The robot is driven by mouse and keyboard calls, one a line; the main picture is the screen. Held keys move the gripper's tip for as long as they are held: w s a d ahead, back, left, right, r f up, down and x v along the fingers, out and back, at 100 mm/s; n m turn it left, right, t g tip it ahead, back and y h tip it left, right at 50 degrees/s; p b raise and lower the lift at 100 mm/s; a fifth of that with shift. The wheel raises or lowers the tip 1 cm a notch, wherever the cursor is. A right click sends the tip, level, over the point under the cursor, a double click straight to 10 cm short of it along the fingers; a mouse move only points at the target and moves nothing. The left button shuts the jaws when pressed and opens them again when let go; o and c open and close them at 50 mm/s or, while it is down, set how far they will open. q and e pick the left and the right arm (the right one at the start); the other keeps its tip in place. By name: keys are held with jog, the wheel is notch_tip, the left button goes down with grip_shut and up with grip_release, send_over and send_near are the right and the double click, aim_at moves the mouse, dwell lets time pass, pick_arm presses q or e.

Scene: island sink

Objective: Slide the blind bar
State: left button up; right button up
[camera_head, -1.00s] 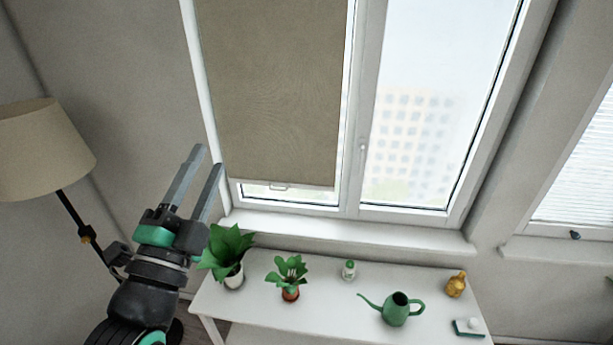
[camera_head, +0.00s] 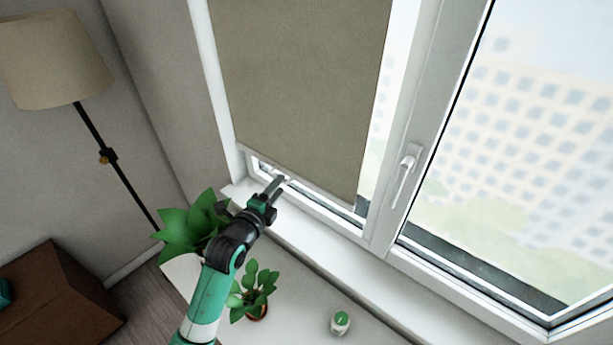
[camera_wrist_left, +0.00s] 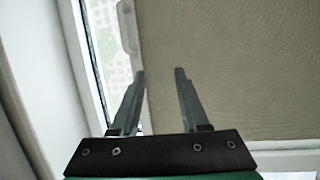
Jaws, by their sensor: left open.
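The brown roller blind (camera_head: 300,90) hangs over the left window pane, with its lower edge a little above the bottom of the frame. The bar along that edge carries a small pale handle, seen beside the blind's edge in the left wrist view (camera_wrist_left: 128,28). My left gripper (camera_head: 278,185) is at the blind's lower edge, close to the handle. In the left wrist view its two fingers (camera_wrist_left: 160,72) are apart with nothing between them. The handle lies beyond the left finger's tip; contact cannot be told. My right gripper is not in view.
A white sill (camera_head: 335,262) runs below the window. A window handle (camera_head: 405,172) is on the frame; a lamp (camera_head: 52,58) stands left.

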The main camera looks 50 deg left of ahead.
pick_arm(q)
jog(key=s+a+f+g+b, duration=0.1)
jog(key=s+a+f+b, duration=0.15)
jog(key=s+f, duration=0.2)
jog(key=shift+n+y, duration=0.4)
jog(key=b+x, duration=0.1)
jog(key=x, duration=1.1)
jog(key=shift+w+a+f, duration=0.2)
jog(key=shift+w+a, duration=0.05)
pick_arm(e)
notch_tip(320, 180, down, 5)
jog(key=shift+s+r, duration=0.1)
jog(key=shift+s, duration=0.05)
pick_arm(q)
grip_shut()
